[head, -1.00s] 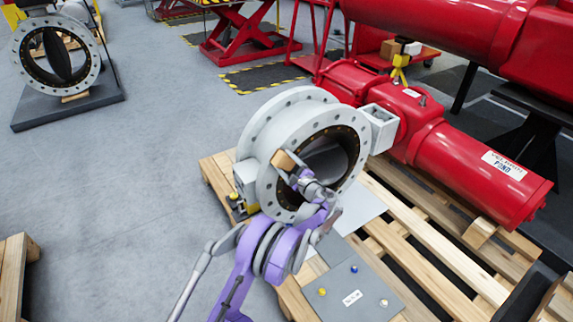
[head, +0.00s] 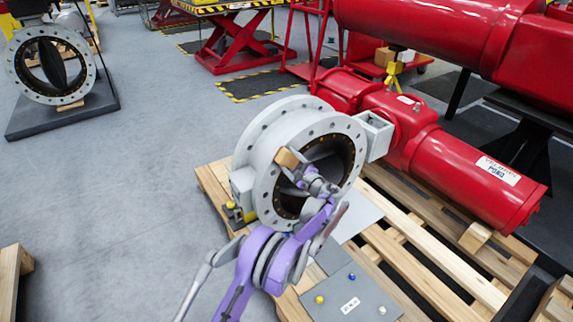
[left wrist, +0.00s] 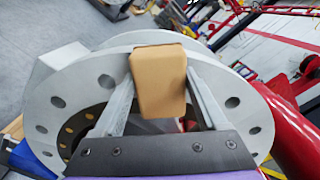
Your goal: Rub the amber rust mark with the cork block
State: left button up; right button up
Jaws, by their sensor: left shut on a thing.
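A tan cork block (head: 287,159) is held in my left gripper (head: 296,167), at the upper left of the pale grey valve's front flange ring (head: 262,195). In the left wrist view the block (left wrist: 158,82) sits between the two grey fingers of the gripper (left wrist: 158,104), overlapping the ring's upper edge. The block appears close to the flange face; I cannot tell whether it touches. I cannot make out an amber rust mark; the block and gripper cover part of the ring. My right gripper is not in view.
The valve stands on a wooden pallet (head: 400,262) and joins a red actuator (head: 465,165) at right. A grey panel (head: 345,296) with coloured buttons lies in front. A second valve (head: 20,75) stands far left.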

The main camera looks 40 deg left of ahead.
aim_at(275, 165)
pick_arm(q)
jog(key=shift+w+d+r, duration=0.1)
jog(key=shift+w+r, duration=0.8)
jog(key=shift+r, duration=0.05)
jog(key=shift+s+a+f+b, duration=0.2)
jog(key=shift+s+a+f, duration=0.05)
jog(key=shift+s+f, duration=0.6)
jog(key=shift+s+a+f+b, duration=0.15)
jog(key=shift+s+a+f, duration=0.05)
jog(key=shift+s+f, duration=0.7)
jog(key=shift+s+a+f+b, duration=0.2)
jog(key=shift+s+a+f, duration=0.05)
jog(key=shift+s+f, duration=0.6)
jog(key=v, duration=0.6)
jog(key=shift+p, duration=0.3)
jog(key=shift+w, duration=0.1)
jog(key=shift+v, duration=1.55)
